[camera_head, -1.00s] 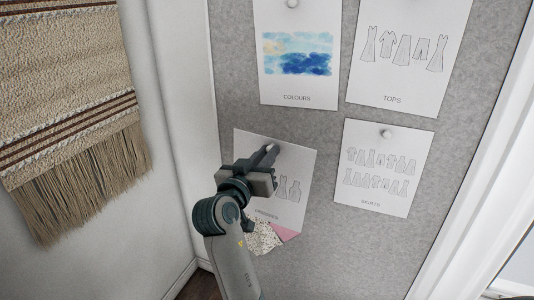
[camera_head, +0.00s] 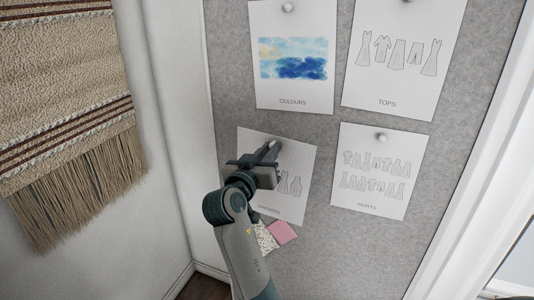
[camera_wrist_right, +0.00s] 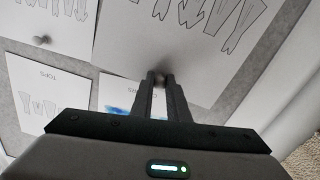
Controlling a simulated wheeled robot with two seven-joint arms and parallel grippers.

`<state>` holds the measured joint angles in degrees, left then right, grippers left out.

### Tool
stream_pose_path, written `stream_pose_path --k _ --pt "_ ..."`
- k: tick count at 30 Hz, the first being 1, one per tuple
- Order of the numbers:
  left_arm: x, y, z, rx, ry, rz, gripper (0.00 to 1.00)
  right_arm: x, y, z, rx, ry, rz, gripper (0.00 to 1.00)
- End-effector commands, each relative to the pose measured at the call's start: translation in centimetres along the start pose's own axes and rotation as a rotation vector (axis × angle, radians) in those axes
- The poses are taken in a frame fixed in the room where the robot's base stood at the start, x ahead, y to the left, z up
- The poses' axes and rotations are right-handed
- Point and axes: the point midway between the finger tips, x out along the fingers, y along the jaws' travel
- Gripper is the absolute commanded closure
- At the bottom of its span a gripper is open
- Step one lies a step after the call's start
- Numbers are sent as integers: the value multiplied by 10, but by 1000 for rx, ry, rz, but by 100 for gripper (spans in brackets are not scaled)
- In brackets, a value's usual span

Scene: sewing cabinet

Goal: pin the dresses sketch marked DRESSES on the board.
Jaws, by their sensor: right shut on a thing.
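The dresses sketch (camera_head: 290,207) is a white sheet with line-drawn garments and a small label too blurred to read surely. It hangs slightly tilted in front of the grey board (camera_head: 315,265), lower left among the sheets. My right gripper (camera_head: 272,148) is at its upper middle and covers part of the drawing. In the right wrist view its fingertips (camera_wrist_right: 157,77) are shut on a small round grey pin (camera_wrist_right: 159,69) at the sheet. The sketch (camera_wrist_right: 200,40) fills the upper part there. I cannot tell whether the sheet touches the board. My left gripper is not in view.
COLOURS (camera_head: 292,88), TOPS (camera_head: 388,85) and SKIRTS (camera_head: 375,198) sheets hang above and to the right. Pink (camera_head: 282,232) and speckled (camera_head: 266,238) fabric swatches are just below the sketch. A fringed woven hanging (camera_head: 75,130) is at left. Bare board lies lower right.

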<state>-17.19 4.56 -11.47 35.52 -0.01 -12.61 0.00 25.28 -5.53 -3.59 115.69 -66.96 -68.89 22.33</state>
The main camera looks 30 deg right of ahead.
Motion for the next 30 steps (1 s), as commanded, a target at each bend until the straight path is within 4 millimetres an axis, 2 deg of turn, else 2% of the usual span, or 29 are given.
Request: stream_pose_path --k 25,30 --pt "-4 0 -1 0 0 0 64 57 0 0 -1 0 1 100" --pt "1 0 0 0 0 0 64 68 0 1 1 0 1 100"
